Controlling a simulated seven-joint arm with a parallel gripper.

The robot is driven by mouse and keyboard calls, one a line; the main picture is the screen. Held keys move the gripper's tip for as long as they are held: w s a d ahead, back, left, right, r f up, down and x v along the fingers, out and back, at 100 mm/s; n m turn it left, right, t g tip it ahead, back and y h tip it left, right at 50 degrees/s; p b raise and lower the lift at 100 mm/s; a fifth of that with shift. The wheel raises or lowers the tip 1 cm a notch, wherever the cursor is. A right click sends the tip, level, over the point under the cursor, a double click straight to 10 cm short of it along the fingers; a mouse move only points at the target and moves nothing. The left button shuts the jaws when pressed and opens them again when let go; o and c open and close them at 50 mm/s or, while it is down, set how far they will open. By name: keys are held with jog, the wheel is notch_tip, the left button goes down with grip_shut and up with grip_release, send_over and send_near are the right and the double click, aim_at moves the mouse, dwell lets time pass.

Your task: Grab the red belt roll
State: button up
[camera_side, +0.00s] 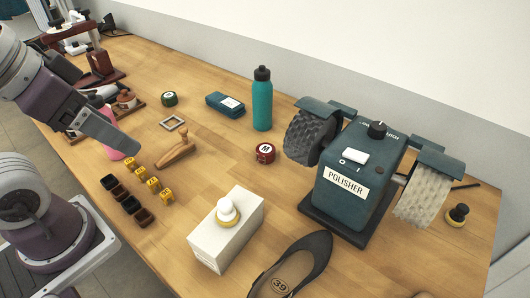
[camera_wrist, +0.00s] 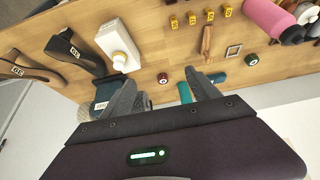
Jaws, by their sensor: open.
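The red belt roll (camera_side: 264,152) is a small round roll with a white label marked M. In the side view my gripper (camera_side: 122,146) is at the left, above the table and far from the red roll. Its finger opening is not clear from there.
A teal bottle (camera_side: 262,103) stands behind the roll, and the polisher (camera_side: 352,185) is close on its right. A white box (camera_side: 226,232) and a shoe (camera_side: 293,266) are in front. A wooden-handled tool (camera_side: 176,152) and a green roll (camera_side: 169,98) lie left.

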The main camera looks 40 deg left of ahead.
jog(key=n+g+h, duration=0.7)
jog(key=n+h, duration=0.1)
jog(key=n, duration=0.4)
send_over(259, 145)
jog(key=s, duration=0.5)
notch_tip(259, 145, down, 12)
jog(key=r, duration=0.1)
jog(key=w+a+f+n+h, duration=0.1)
jog(key=f+n, duration=0.1)
jog(key=f, duration=0.2)
jog(key=w+a+f+n+h, duration=0.1)
jog(key=w+f+n+h, duration=0.1)
jog(key=f, duration=0.3)
jog(key=w+a+f+n+t+h, duration=0.1)
jog(key=w+a+f+h, duration=0.1)
jog(key=f, duration=0.2)
jog(key=shift+f+n, duration=0.25)
jog(key=shift+n, duration=0.15)
jog(key=shift+d+f+h, duration=0.15)
jog(key=shift+f+h, duration=0.15)
jog(key=shift+f, duration=0.05)
jog(key=x, duration=0.6)
jog(key=shift+w+d+f, duration=0.1)
jog(key=shift+d, duration=0.25)
jog(key=c, duration=1.5)
